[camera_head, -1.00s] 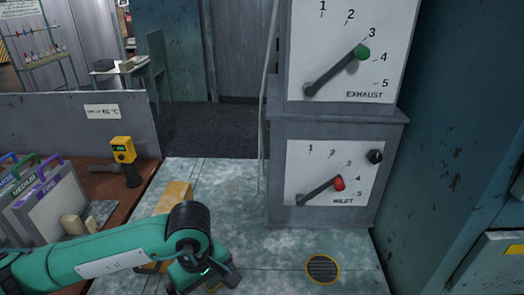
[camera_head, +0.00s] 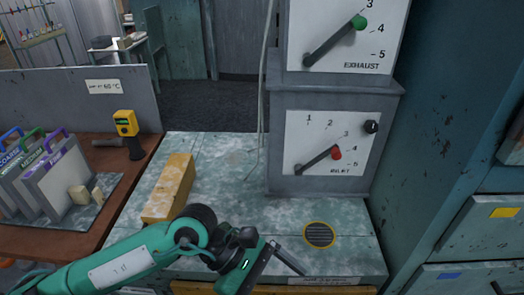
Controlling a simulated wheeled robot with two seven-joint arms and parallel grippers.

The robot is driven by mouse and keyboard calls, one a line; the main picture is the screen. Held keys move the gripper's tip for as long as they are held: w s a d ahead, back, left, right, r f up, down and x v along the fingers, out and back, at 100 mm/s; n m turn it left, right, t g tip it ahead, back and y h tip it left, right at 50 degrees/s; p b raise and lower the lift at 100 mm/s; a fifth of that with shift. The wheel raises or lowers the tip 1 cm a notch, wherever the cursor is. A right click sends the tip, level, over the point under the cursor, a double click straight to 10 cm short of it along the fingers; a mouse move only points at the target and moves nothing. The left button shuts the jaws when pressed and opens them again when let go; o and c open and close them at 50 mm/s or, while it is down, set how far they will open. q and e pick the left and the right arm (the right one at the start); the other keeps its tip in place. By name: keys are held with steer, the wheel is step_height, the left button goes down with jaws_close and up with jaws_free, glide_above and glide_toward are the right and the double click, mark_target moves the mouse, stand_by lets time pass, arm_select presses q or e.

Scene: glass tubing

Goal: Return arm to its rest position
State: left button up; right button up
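My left arm, green with dark joints, comes in from the lower left and reaches low over the pale worktop (camera_head: 228,222). My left gripper (camera_head: 276,280) is near the front edge of the worktop. Its dark fingers look spread apart, with nothing seen between them. It is clear of the control panels. The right gripper is not in view.
A tan block (camera_head: 170,188) lies left of my wrist. A round drain (camera_head: 319,235) is at right. Behind stand the inlet panel (camera_head: 310,174) with a red-knobbed lever and the exhaust panel (camera_head: 318,28) with a green-knobbed lever. A yellow handheld device (camera_head: 126,123) stands left.

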arm_select(q)
steer(key=w+d+r+n+t+h, duration=0.1)
steer(key=w+r+n+t+h, duration=0.15)
steer(key=r+n+h, duration=0.5)
steer(key=w+r+n+t+h, duration=0.1)
steer(key=r+n+t+h, duration=0.2)
steer(key=r+n+h, duration=0.4)
steer(key=w+a+r+n+t+y, duration=0.1)
steer(key=w+a+n+t+y, duration=0.65)
steer(key=n+t, duration=1)
steer(key=w+a+f+n+y, duration=0.4)
steer(key=a+f+n+y, duration=0.95)
steer(key=n, duration=0.45)
steer(key=s+a+f+n+g+y, duration=0.2)
steer(key=s+f+n+g, duration=0.15)
steer(key=f, duration=0.35)
steer(key=s+a+f+n+g+y, duration=0.2)
steer(key=s+f+g, duration=0.15)
steer(key=f, duration=0.35)
steer(key=s+a+f+n+g, duration=0.25)
steer(key=s+f+g, duration=0.6)
steer(key=s, duration=0.45)
step_height(320, 180, down, 31)
steer(key=s, duration=0.1)
steer(key=s+a+f+g, duration=0.2)
steer(key=s+f, duration=1.7)
steer(key=f, duration=0.1)
steer(key=shift+s+a, duration=0.3)
steer(key=shift+a, duration=0.05)
